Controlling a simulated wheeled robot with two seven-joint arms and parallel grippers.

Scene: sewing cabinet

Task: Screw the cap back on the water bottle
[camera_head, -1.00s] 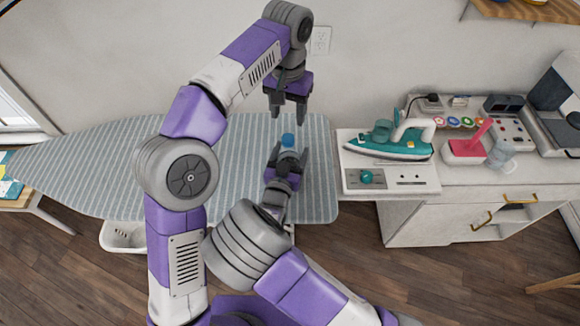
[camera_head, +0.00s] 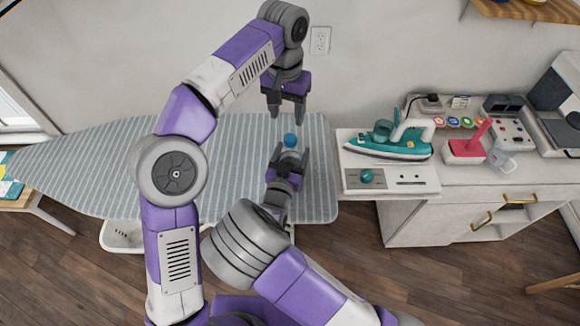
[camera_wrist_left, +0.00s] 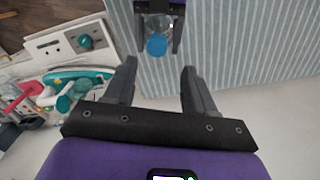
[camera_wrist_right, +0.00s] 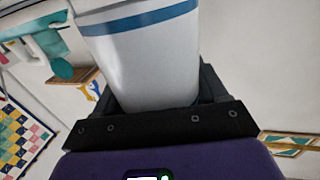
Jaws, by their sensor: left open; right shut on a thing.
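My right gripper (camera_head: 290,157) is shut on the water bottle, above the ironing board. The right wrist view shows its pale body (camera_wrist_right: 150,65) with a blue band between the fingers. The blue cap (camera_head: 290,140) shows at the bottle's upper end, and also in the left wrist view (camera_wrist_left: 157,45). I cannot tell whether it is threaded on. My left gripper (camera_head: 287,110) is open and empty, pointing down above the cap and apart from it. In the left wrist view the cap lies beyond the gap between its fingertips (camera_wrist_left: 158,72).
The striped ironing board (camera_head: 90,165) is otherwise bare. To the right, a teal iron (camera_head: 390,147) stands on a white panel beside a cabinet (camera_head: 440,215). The wall is close behind my left gripper.

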